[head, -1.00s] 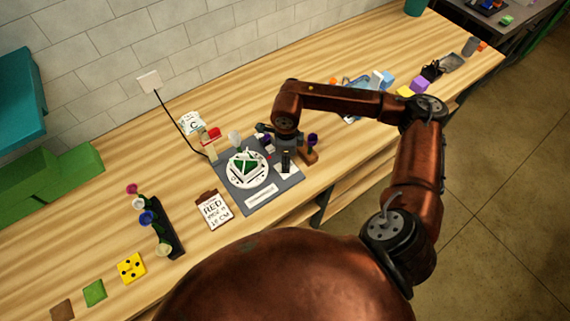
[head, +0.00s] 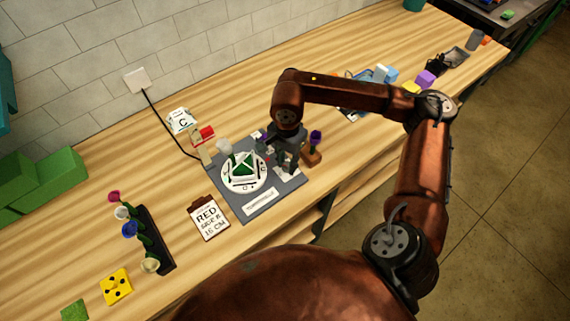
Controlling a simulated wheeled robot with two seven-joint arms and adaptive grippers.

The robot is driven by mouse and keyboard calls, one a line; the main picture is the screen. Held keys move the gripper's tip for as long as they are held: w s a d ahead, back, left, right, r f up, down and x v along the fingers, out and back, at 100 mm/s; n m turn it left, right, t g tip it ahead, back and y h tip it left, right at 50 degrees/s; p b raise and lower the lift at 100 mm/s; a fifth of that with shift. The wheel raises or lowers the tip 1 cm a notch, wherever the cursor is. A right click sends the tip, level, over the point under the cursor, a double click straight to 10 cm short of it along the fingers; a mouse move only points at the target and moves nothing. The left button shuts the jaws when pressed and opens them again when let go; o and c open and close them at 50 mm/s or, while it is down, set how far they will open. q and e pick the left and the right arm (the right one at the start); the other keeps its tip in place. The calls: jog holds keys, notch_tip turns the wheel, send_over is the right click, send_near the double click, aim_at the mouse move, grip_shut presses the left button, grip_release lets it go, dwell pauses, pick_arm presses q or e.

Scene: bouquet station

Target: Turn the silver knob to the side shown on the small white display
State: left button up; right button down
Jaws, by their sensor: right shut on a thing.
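The grey board (head: 262,207) lies on the wooden bench. It carries a round white plate (head: 243,186) with a green piece on it, and a white label strip (head: 259,202) at its front. My right gripper (head: 290,163) points down at the board's right part, over a small white patch. It is shut; the silver knob is at its fingers and hidden by them, so its turn cannot be read. A small white display (head: 182,120) with a dark letter like "C" stands behind the board. My left gripper is not in view.
A clipboard (head: 208,219) reading "RED" lies left of the board. A dark rack (head: 155,240) of coloured flowers stands further left. A purple flower in a brown stand (head: 311,157) is close right of my right gripper. A red-topped post (head: 206,146) stands behind.

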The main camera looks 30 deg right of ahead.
aim_at(287, 165)
jog(key=n+b, duration=0.2)
jog(key=n, duration=0.2)
jog(key=shift+f, duration=0.1)
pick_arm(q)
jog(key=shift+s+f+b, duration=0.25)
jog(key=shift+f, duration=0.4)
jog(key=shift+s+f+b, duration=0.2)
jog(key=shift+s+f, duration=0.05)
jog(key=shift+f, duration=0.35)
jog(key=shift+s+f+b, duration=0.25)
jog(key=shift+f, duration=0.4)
pick_arm(e)
jog(key=shift+n, duration=0.8)
jog(key=c, duration=1.7)
grip_release()
jog(key=shift+o, duration=0.2)
notch_tip(287, 165, up, 12)
